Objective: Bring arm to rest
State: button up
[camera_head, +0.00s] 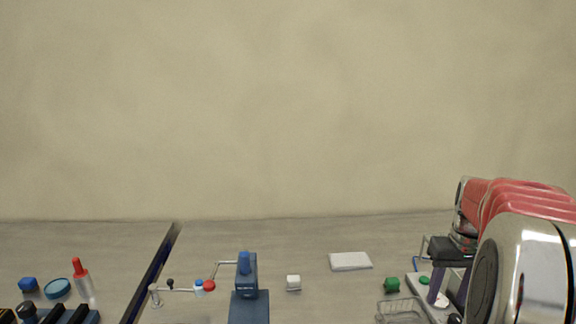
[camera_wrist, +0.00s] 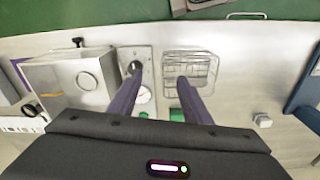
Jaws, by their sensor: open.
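My arm reaches in from the right edge of the head view, with red and chrome links. My gripper (camera_head: 439,287) hangs from it, pointing down over the equipment at the right of the table, partly cut off from sight by the arm. In the wrist view my gripper (camera_wrist: 159,78) has its two purple-grey fingers spread apart, with nothing between them. The fingers overlie a metal plate (camera_wrist: 127,53) with a round hole and a wire basket (camera_wrist: 187,57). I cannot tell how high the fingertips are above these.
A metal box (camera_wrist: 65,85) stands left of the fingers. A red-capped bottle (camera_head: 82,275) stands far left. The back table is clear.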

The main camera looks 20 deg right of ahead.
jog(key=s+a+r+n+t, duration=0.1)
jog(key=s+a+n+t, duration=0.1)
jog(key=a, duration=1.5)
jog(key=s+a+r+n+t, duration=0.1)
jog(key=s+a, duration=0.4)
jog(key=a, duration=1.3)
jog(key=shift+s+a+r+n+t, duration=0.15)
jog(key=shift+a+r+n+t, duration=0.15)
jog(key=shift+n+t, duration=0.7)
jog(key=shift+c, duration=1.4)
jog(key=shift+d, duration=0.1)
jog(key=shift+c, duration=0.2)
